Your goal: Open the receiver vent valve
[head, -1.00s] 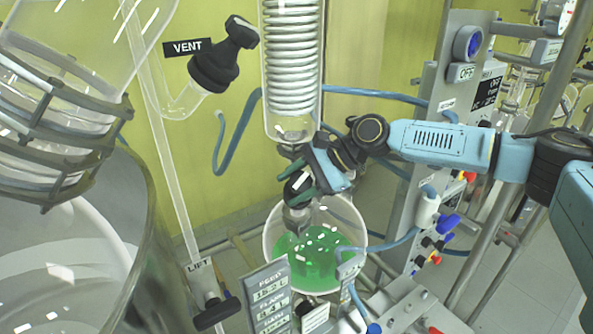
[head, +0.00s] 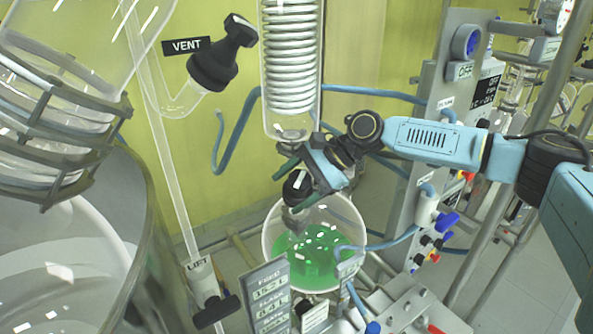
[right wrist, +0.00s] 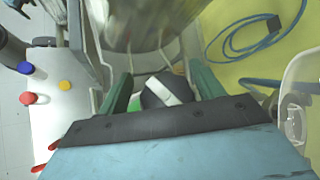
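The receiver vent valve appears to be the black knob (head: 294,188) with a white stripe, above the round glass receiver (head: 274,240) holding green liquid. In the right wrist view the knob (right wrist: 165,91) sits between my two green fingers, its white stripe slanted. My right gripper (head: 291,183) is open around the knob, with a small gap showing at the left finger; I cannot tell whether the right finger touches. The fingers partly hide the knob and its stem in the head view. My left gripper is not in view.
A glass coil condenser (head: 291,70) hangs just above the gripper. A black valve (head: 224,58) labelled VENT is at upper left. A large reactor vessel (head: 128,230) fills the left. A grey control panel (head: 440,130) and blue hoses (head: 372,93) are at the right.

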